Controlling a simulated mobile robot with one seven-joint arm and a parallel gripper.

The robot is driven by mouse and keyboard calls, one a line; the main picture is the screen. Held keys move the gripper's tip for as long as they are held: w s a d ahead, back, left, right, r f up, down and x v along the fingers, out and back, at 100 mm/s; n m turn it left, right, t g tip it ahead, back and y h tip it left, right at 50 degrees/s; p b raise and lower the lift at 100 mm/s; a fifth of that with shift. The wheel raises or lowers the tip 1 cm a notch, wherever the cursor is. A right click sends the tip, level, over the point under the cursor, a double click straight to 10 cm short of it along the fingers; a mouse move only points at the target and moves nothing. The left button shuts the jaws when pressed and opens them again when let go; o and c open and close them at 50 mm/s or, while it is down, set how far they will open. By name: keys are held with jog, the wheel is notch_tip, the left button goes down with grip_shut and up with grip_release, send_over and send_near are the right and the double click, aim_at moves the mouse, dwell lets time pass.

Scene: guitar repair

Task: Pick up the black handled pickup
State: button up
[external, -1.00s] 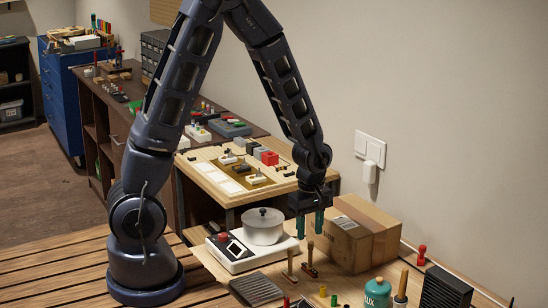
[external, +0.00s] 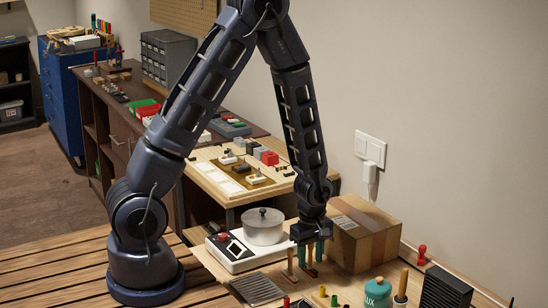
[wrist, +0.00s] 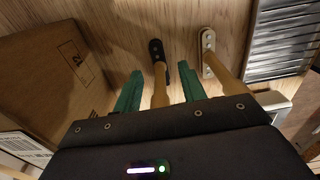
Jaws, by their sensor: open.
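The black pickup (wrist: 156,48) lies on the wooden bench with a tan wooden handle (wrist: 160,88) standing up from it. In the wrist view the handle stands between the two green fingers of my gripper (wrist: 160,70), with a gap on both sides. My gripper is open, and it also shows low over the bench in the external view (external: 311,254). A second pickup with a pale plate (wrist: 207,40) and a wooden handle is just right of the right finger in the wrist view. In the external view the fingers partly hide the handles.
A cardboard box (external: 366,236) stands close beside my gripper. A white device (external: 238,256) with a metal pot (external: 263,225) is to the left. A ribbed grey tray (external: 257,289), a teal bottle (external: 377,290) and several small coloured pieces are nearer the front.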

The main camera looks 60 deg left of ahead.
jog(key=shift+f, duration=0.4)
grip_shut()
